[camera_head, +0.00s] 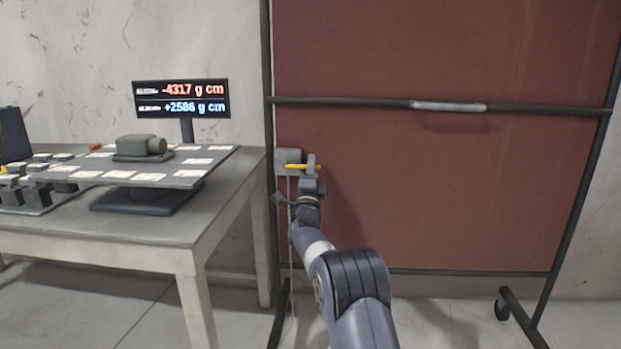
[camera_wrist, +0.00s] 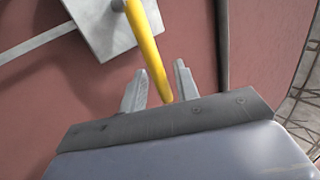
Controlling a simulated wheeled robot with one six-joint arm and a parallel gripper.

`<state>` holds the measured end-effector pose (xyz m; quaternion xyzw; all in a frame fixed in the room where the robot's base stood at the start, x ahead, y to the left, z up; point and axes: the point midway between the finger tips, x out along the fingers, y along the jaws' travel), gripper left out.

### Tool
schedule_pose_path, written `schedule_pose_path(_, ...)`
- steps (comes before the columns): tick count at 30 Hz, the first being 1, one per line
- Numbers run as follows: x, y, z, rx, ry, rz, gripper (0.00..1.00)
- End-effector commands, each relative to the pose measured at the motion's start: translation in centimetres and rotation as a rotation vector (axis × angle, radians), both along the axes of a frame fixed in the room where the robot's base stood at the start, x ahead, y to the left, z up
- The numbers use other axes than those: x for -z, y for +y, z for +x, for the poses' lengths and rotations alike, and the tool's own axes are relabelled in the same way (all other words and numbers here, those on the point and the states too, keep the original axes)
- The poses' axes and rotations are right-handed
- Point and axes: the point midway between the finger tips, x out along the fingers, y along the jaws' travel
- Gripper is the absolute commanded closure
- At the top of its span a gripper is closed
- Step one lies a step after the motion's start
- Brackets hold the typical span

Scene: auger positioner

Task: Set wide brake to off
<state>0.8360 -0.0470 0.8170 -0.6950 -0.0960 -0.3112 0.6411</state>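A yellow lever (camera_head: 298,167) sticks out from a grey box (camera_head: 284,156) near the left edge of the red panel. I see no label naming it as the wide brake. In the wrist view the lever (camera_wrist: 148,48) runs from a pivot on the grey plate (camera_wrist: 97,22) down between my two fingers. My gripper (camera_wrist: 160,67) is open, with a finger on each side of the lever's free end. A gap shows on the right side; contact on the left is hard to tell. In the head view my gripper (camera_head: 311,165) is at the lever's right end.
The red panel (camera_head: 430,190) hangs in a dark wheeled frame (camera_head: 540,102) with a light bar piece (camera_head: 447,106). A grey table (camera_head: 215,205) at left carries a tilted board (camera_head: 150,180) with a motor-like block (camera_head: 140,147). A display (camera_head: 180,98) reads -4317 and +2586 g cm.

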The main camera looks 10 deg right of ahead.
Motion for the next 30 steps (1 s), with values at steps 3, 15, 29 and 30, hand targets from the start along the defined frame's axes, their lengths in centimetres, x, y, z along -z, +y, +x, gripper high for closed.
schedule_pose_path(3,0.4,0.2,-0.5,-0.001,0.003,0.000,0.70)
schedule_pose_path(15,3.3,1.7,-4.7,-0.001,0.004,-0.001,0.70)
schedule_pose_path(29,5.9,2.8,-8.3,-0.001,0.001,0.000,0.70)
schedule_pose_path(30,5.9,2.8,-8.4,-0.001,0.001,0.000,0.70)
